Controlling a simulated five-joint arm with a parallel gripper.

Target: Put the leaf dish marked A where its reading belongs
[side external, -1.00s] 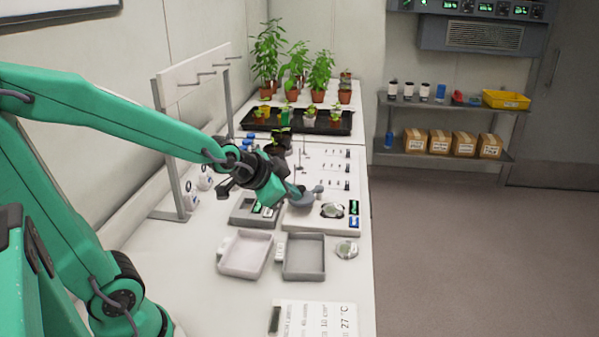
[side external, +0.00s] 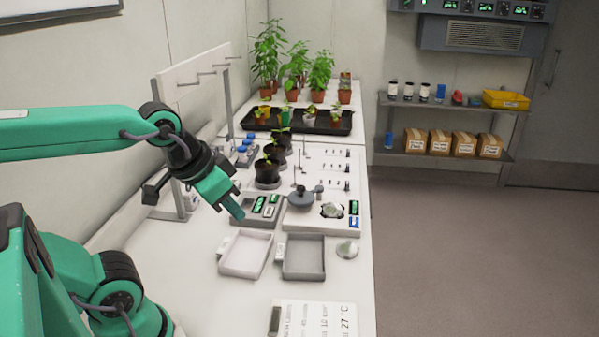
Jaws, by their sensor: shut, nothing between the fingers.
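My gripper (side external: 235,212) is shut and empty, angled down above the bench at the left of the meter box. One round leaf dish (side external: 332,210) sits in a dark ring on the pale instrument board (side external: 300,222). Another round dish (side external: 347,249) lies on the bench right of the grey tray. Neither dish's letter is legible, so I cannot tell which is A. A pale tray (side external: 236,270) and a grey tray (side external: 304,274) stand side by side, both seemingly empty, each with a small unreadable tag. A grey round part (side external: 305,198) stands left of the dish on the board.
A meter box (side external: 255,222) with green displays is behind the pale tray. Small black pots (side external: 267,172) with seedlings stand behind it. A white hook rack (side external: 195,75) rises at left. A printed card (side external: 318,318) lies at the front. The bench's right edge drops to floor.

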